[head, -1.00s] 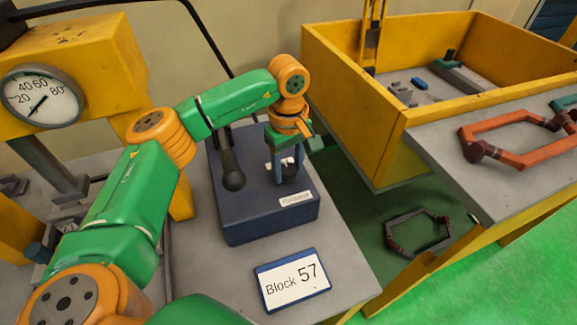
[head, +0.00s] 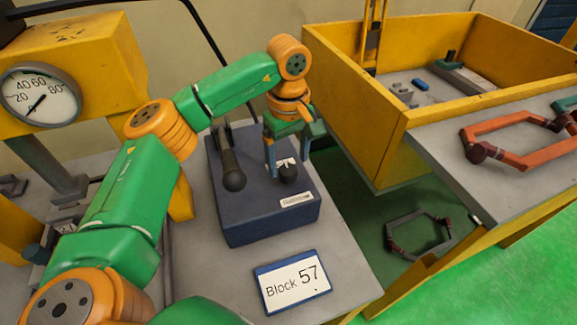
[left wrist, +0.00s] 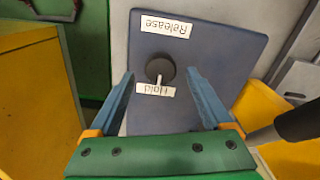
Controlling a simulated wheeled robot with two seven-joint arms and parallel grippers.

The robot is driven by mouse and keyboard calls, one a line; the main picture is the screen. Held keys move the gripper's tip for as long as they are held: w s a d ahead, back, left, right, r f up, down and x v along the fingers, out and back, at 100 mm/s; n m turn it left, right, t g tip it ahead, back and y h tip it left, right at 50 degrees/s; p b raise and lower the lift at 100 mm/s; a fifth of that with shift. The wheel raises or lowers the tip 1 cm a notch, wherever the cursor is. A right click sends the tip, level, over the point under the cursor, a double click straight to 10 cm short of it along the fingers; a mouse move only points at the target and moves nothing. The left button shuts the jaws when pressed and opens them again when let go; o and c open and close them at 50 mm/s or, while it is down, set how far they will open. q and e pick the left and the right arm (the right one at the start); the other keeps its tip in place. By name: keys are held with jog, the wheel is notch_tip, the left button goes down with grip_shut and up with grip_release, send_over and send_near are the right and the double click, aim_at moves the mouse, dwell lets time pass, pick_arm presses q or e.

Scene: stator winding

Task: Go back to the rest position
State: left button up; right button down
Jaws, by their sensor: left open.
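My left gripper (head: 289,160) is open above the dark blue box (head: 265,222), with its fingers spread to either side of a black round knob (head: 289,173). In the left wrist view, the knob (left wrist: 160,68) shows between and beyond the open fingertips (left wrist: 161,73), with nothing held. The knob's white pointer is at the "Hold" label (left wrist: 165,91). A "Release" label (left wrist: 166,26) is on the opposite side. My right gripper is not in view.
A black-handled lever (head: 232,172) stands left of the knob. A "Block 57" sign (head: 292,281) lies in front of the box. A yellow bin (head: 385,140) is at right, and a yellow press with a gauge (head: 41,95) is at left.

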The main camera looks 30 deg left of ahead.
pick_arm(q)
notch_tip(320, 180, up, 4)
jog(key=shift+r, duration=0.2)
